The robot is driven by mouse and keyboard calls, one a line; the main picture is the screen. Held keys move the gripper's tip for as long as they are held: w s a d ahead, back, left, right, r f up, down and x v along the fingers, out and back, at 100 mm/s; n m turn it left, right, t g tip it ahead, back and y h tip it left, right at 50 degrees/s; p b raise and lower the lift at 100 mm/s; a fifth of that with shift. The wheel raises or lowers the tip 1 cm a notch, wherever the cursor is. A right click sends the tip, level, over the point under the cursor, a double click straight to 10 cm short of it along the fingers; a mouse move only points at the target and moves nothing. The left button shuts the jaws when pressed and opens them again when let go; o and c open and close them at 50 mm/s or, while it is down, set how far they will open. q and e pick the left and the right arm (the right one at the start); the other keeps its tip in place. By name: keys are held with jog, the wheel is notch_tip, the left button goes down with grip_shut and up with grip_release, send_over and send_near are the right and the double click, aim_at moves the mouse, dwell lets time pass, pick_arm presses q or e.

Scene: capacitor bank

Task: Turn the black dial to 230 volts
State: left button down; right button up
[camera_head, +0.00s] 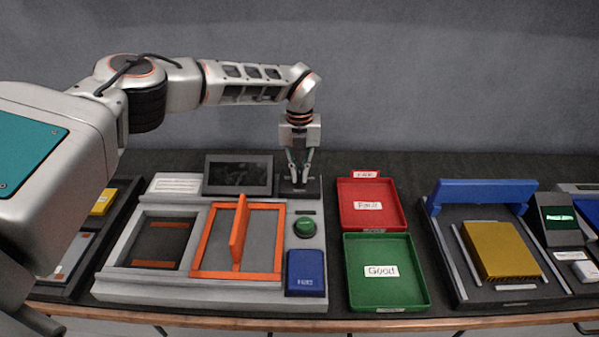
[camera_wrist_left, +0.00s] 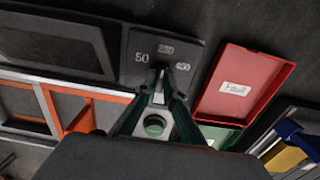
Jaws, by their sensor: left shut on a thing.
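The dial panel (camera_head: 313,188) is a dark plate at the back right of the grey test station. My left gripper (camera_head: 299,180) points down over the panel and is shut on the black dial. The gripper also shows in the left wrist view (camera_wrist_left: 160,82), with its fingertips just below the 230 mark. The fingers mostly hide the dial, and I cannot tell its exact setting. My right gripper is in neither view.
The station has a dark screen (camera_head: 238,175), an orange frame (camera_head: 236,277) with a raised flap, a green button (camera_head: 304,227) and a blue block (camera_head: 306,273). A red Fault tray (camera_head: 371,220) and a green Good tray (camera_head: 388,291) lie to the right.

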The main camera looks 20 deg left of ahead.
aim_at(299, 176)
pick_arm(q)
jog(key=c, duration=2.1)
grip_release()
jog(key=shift+c, duration=0.2)
notch_tip(299, 176, up, 12)
